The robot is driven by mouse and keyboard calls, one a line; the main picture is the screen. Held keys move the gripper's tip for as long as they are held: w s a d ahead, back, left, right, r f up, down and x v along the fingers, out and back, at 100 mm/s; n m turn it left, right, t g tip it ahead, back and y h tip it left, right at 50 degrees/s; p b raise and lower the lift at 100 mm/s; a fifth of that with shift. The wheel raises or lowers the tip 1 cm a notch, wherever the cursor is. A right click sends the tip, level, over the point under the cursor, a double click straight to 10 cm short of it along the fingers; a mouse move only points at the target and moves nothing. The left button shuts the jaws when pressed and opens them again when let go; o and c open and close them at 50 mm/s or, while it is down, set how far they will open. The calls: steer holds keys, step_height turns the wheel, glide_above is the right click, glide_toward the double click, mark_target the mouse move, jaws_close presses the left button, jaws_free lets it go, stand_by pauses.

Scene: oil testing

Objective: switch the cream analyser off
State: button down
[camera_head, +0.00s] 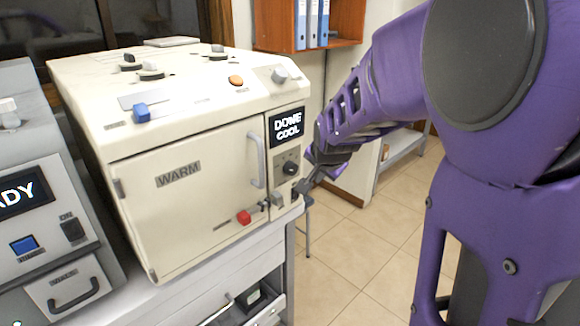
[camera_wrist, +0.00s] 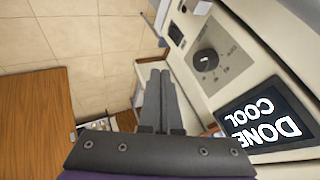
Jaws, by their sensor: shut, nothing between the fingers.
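The cream analyser (camera_head: 190,130) stands on a white counter in the head view. Its large front door, marked WARM, looks closed. Its dark display (camera_head: 286,126) reads DONE COOL; the same display (camera_wrist: 266,122) shows in the wrist view. Below the display is a black rotary knob (camera_head: 290,168), also in the wrist view (camera_wrist: 206,62). A dark rocker switch (camera_wrist: 176,34) sits beyond the knob; its position cannot be told. My gripper (camera_wrist: 161,74) is shut and empty, in front of the right panel beside the knob. In the head view my gripper (camera_head: 305,188) is partly hidden by my arm.
A red knob (camera_head: 243,217) sits low on the analyser's front, and an orange button (camera_head: 236,80) and several knobs are on top. A grey machine (camera_head: 42,200) stands at the left. Open tiled floor (camera_head: 350,250) lies to the right. A wooden surface (camera_wrist: 38,122) shows in the wrist view.

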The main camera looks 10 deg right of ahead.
mark_target(296, 194)
steer(key=shift+s+a+f+g, duration=0.15)
steer(key=shift+s+f+g, duration=0.35)
steer(key=shift+s+f, duration=0.5)
steer(key=shift+w, duration=0.15)
steer(key=shift+f, duration=0.1)
steer(key=w+a+f, duration=0.2)
steer(key=w+f, duration=0.6)
steer(key=w, duration=0.1)
steer(key=shift+f+b, duration=0.3)
steer(key=shift+b, duration=0.05)
